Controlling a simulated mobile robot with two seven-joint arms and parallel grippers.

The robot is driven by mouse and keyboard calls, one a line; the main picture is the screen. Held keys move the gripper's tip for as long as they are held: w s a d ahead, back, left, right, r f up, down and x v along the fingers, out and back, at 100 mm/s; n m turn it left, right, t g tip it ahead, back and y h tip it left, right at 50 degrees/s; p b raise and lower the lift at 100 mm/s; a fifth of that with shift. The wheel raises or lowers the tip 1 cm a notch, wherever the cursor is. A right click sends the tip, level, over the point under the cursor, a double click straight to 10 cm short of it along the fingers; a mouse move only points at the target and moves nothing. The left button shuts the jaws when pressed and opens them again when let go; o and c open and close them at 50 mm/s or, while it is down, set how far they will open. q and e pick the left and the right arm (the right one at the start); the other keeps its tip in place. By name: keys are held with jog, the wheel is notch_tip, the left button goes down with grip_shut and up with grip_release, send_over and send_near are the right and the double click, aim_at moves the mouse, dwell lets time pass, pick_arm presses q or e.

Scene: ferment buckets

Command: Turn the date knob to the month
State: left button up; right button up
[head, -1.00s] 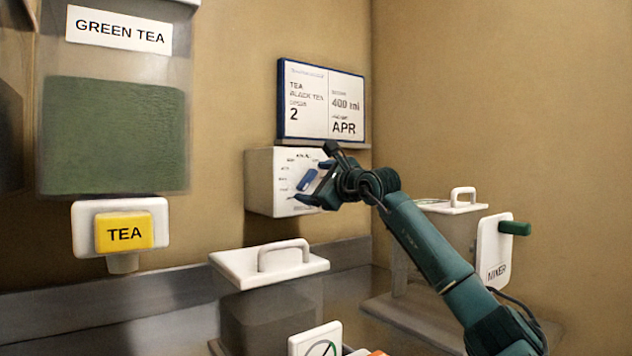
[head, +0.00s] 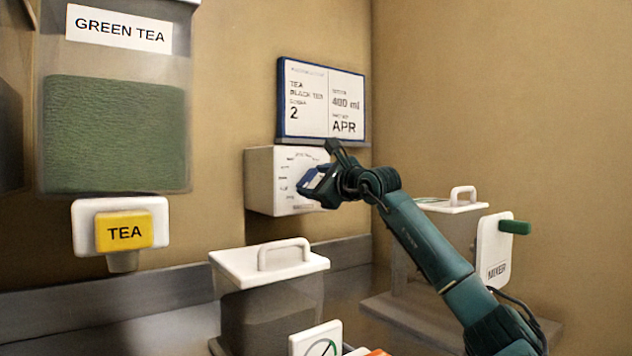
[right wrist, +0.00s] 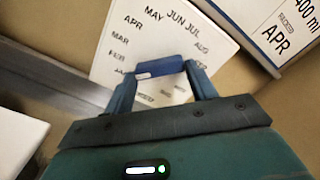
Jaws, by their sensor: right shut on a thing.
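The date knob (right wrist: 158,67) is a blue bar on the front of a white box (head: 262,182) on the back wall. Month names ring it in the right wrist view, with JAN, FEB, MAR, APR, MAY, JUN, JUL and AUG showing; lower ones are partly hidden. My right gripper (right wrist: 160,80) is shut on the knob, one finger at each end of it. In the head view the right gripper (head: 318,183) covers most of the knob. The order card (head: 321,104) above the box reads APR. Which month the knob points to is unclear. My left gripper is out of view.
A lidded container (head: 270,290) stands below the box. A mixer (head: 494,250) with a green handle stands at the right. A yellow TEA button (head: 125,232) sits under the green tea hopper (head: 113,135) at the left.

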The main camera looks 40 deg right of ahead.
jog(key=m, duration=0.3)
jog(key=shift+m, duration=0.3)
jog(key=m, duration=0.3)
jog(key=shift+a+f+m, duration=0.1)
jog(key=shift+a+m, duration=0.05)
jog(key=shift+m, duration=0.25)
jog(key=m+p, duration=0.1)
jog(key=m, duration=0.4)
jog(key=shift+a+m, duration=0.1)
jog(key=shift+m, duration=0.9)
jog(key=o, duration=1)
